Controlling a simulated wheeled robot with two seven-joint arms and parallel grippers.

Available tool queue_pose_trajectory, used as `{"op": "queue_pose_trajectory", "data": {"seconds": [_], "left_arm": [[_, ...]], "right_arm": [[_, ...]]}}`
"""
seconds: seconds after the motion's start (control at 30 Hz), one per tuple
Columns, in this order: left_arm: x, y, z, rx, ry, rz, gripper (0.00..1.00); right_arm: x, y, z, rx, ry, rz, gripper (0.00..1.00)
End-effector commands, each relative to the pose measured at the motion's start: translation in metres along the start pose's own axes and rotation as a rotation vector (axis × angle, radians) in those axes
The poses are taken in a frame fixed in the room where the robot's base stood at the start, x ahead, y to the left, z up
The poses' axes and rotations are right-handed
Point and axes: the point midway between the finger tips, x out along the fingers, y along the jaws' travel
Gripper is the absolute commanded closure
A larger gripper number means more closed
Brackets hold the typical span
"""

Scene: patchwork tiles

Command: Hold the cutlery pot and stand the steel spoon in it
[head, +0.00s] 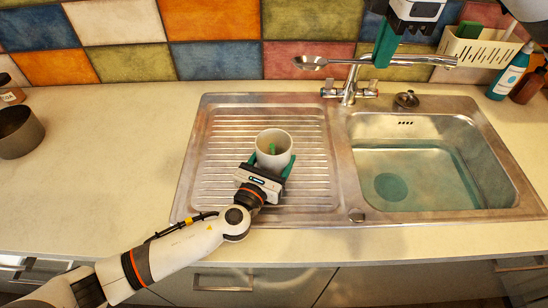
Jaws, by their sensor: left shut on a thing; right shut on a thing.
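The cutlery pot (261,141), a pale round cup, stands upright on the ribbed drainer of the sink. My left gripper (270,162) is shut on it from the near side, with green fingers at its sides. A small green patch shows inside the pot; I cannot tell what it is. The steel spoon (311,62) is held roughly level in front of the tiled wall, above and behind the pot, its bowl to the left. My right gripper (382,58) is shut on its handle from above. The handle's right end is hard to tell from the tap.
The tap (348,92) rises behind the sink, close to the spoon. The basin (430,170) is to the right of the drainer. A cream rack (478,52) and a blue bottle (508,76) stand at the back right.

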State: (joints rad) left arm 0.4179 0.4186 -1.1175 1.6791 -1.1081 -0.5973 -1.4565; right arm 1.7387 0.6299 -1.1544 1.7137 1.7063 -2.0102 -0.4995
Motion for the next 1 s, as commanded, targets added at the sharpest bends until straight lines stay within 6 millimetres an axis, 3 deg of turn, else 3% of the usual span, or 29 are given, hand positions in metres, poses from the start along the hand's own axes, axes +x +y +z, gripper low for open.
{"op": "queue_pose_trajectory", "data": {"seconds": [0.47,0.63,0.8,1.0], "left_arm": [[0.0,0.0,0.0,0.0,0.0,0.0,0.53],[0.0,0.0,0.0,0.0,0.0,0.0,0.53],[0.0,0.0,0.0,0.0,0.0,0.0,0.53],[0.0,0.0,0.0,0.0,-0.001,0.0,0.53]], "right_arm": [[0.0,0.0,0.0,-0.002,0.001,0.0,1.0],[0.019,-0.013,0.003,-0.068,0.065,0.0,1.0],[0.062,-0.048,0.014,-0.36,0.315,-0.054,1.0],[0.085,-0.07,0.036,-0.754,0.625,-0.26,1.0]]}}
